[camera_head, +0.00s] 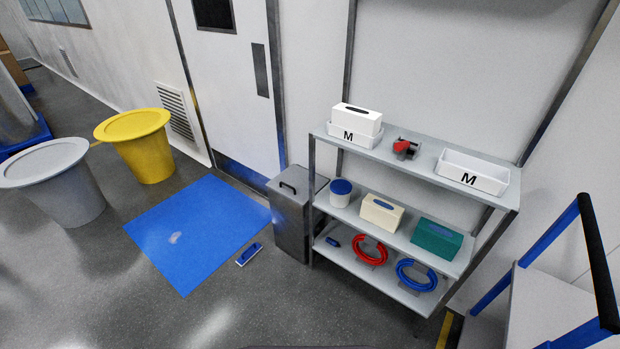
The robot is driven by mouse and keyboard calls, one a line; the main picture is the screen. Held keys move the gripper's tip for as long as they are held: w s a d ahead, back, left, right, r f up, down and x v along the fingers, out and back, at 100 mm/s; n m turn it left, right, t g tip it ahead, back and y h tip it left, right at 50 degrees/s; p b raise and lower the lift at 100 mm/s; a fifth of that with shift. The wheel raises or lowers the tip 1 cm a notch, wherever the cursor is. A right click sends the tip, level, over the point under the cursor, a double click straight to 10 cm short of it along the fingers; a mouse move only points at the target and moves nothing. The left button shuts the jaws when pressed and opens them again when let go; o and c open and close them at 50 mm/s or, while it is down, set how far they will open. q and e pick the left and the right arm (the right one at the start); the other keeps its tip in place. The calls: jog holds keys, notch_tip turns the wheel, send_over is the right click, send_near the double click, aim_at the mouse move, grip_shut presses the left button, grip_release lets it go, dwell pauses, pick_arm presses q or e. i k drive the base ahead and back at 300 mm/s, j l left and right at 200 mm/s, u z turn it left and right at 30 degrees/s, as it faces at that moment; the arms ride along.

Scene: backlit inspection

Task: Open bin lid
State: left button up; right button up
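A grey rectangular bin (291,227) stands on the floor against the left end of the shelf rack. Its flat grey lid (296,184) is closed and has a dark bar handle (288,187) near its left edge. Part of the bin's right side is hidden behind the rack's post. Neither of my grippers shows in the head view.
A metal rack (378,265) holds white trays, boxes and coiled hoses to the right of the bin. A blue mat (200,226) lies left, before a door, with a small blue-and-white object (249,254) beside it. Yellow (142,152) and grey (62,190) round containers stand farther left. Front floor is clear.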

aim_at(293, 183)
jog(key=i+j+z, duration=0.55)
jog(key=j+z, duration=0.25)
jog(key=i+j+z, duration=0.15)
jog(key=j, duration=0.15)
jog(key=j+z, duration=0.1)
jog(key=j, duration=0.2)
jog(key=i, duration=0.05)
